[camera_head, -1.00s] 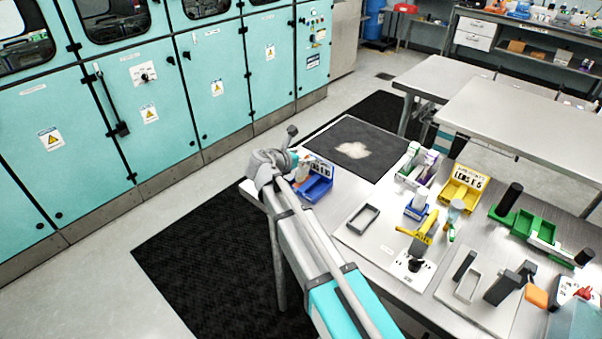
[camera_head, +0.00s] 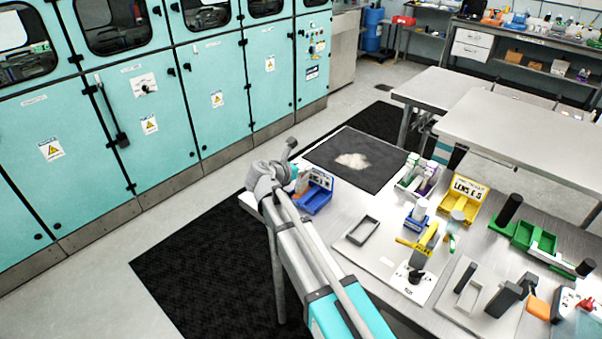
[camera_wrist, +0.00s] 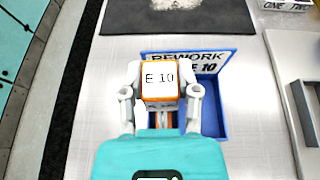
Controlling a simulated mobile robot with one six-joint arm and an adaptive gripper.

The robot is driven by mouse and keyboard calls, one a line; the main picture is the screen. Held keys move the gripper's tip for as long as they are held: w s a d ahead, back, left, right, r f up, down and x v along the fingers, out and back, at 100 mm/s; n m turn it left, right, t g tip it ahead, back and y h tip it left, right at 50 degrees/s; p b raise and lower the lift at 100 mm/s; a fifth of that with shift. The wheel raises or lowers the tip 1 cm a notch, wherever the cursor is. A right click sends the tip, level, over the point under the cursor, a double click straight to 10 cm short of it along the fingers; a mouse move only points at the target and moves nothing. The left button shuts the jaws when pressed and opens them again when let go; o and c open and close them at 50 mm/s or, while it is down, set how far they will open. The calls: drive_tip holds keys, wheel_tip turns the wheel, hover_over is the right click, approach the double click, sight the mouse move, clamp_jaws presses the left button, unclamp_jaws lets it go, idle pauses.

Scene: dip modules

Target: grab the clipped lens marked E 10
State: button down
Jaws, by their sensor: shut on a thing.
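The clipped lens marked E 10 (camera_wrist: 160,78) shows in the wrist view as a white square face with an orange clip edge. My gripper (camera_wrist: 160,97) is shut on it, with one finger at each side. The lens is in front of a blue bin (camera_wrist: 208,112) with a label partly reading "REWORK" and "E 10"; the lens covers part of the bin and label. In the head view my gripper (camera_head: 294,182) is beside the blue bin (camera_head: 318,204) at the table's left end. The lens is too small there to read.
A dark mat (camera_head: 327,150) with a pale patch lies behind the bin. A grey rectangular frame (camera_head: 362,230) lies to its right. A yellow lens bin (camera_head: 452,206), a green tray (camera_head: 535,238) and small bottles stand farther right on the metal table. Teal cabinets (camera_head: 216,110) stand at left.

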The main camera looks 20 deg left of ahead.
drive_tip(key=shift+r, duration=0.15)
drive_tip(key=shift+r+p, duration=0.95)
drive_tip(key=shift+p, duration=0.1)
drive_tip(key=s+d+r+p, duration=0.8)
drive_tip(key=s+r+p, duration=0.2)
drive_tip(key=s, duration=0.1)
drive_tip(key=shift+d+r+p, duration=0.3)
drive_tip(key=shift+r+p, duration=0.1)
